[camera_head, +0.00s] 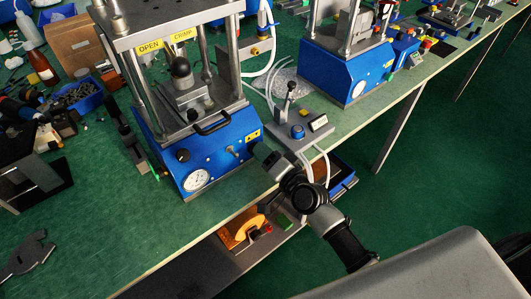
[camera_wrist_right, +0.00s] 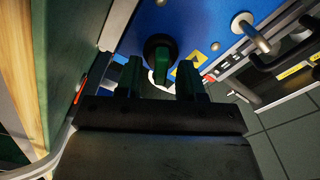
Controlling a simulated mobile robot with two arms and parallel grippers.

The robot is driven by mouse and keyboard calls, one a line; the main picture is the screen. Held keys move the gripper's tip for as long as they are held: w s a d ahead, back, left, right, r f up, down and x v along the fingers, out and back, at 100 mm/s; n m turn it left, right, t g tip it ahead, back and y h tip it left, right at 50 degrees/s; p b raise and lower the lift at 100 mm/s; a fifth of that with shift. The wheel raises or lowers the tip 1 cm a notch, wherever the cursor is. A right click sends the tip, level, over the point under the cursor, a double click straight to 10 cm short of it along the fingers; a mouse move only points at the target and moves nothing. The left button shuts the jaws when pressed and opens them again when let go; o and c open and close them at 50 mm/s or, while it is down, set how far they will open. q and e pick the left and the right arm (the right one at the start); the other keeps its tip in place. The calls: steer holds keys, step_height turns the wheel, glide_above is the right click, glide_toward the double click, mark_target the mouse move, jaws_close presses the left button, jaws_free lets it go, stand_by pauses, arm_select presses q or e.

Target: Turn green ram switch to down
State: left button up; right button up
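The green ram switch (camera_wrist_right: 163,60) is a green handle on a round black base on the blue press front. In the right wrist view its handle points along the picture's vertical, toward my gripper. My right gripper (camera_wrist_right: 160,80) is open, with one dark finger on each side of the handle and a visible gap to each. In the head view my right gripper (camera_head: 258,150) is at the right end of the blue press front (camera_head: 215,160) and hides the switch. My left gripper is not in view.
The press has a gauge (camera_head: 197,180), a black knob (camera_head: 183,155), a small metal lever (camera_head: 232,152) and a black handle (camera_head: 212,125). A grey control box (camera_head: 300,128) with a lever stands close to the right of my gripper. A yellow label (camera_wrist_right: 188,68) is beside the switch.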

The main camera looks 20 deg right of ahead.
steer(key=shift+s, duration=0.1)
steer(key=b+v, duration=0.1)
steer(key=v, duration=0.9)
steer(key=shift+s, duration=0.3)
steer(key=shift+d, duration=0.15)
